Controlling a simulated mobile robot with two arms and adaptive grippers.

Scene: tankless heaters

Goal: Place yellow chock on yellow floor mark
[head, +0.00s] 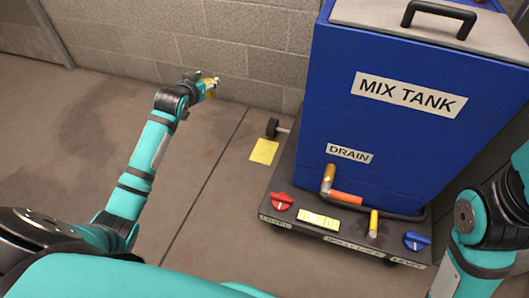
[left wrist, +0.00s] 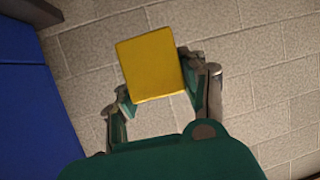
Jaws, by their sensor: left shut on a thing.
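My left gripper (head: 207,84) is shut on the yellow chock (left wrist: 152,65), which shows as a yellow square face between the fingers in the left wrist view. In the head view the chock is small and mostly hidden by the gripper. It is held above the floor near the block wall. The yellow floor mark (head: 264,151) is a flat yellow square on the floor, right of and nearer than my left gripper. Nothing lies on it. My right arm shows at the right edge of the head view, but its gripper is out of view.
A blue mix tank (head: 400,110) stands on a dark wheeled base (head: 345,240) just right of the mark. A black wheel (head: 272,128) sits beside the mark's far edge. The block wall (head: 230,45) is behind. The floor left of the mark is clear.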

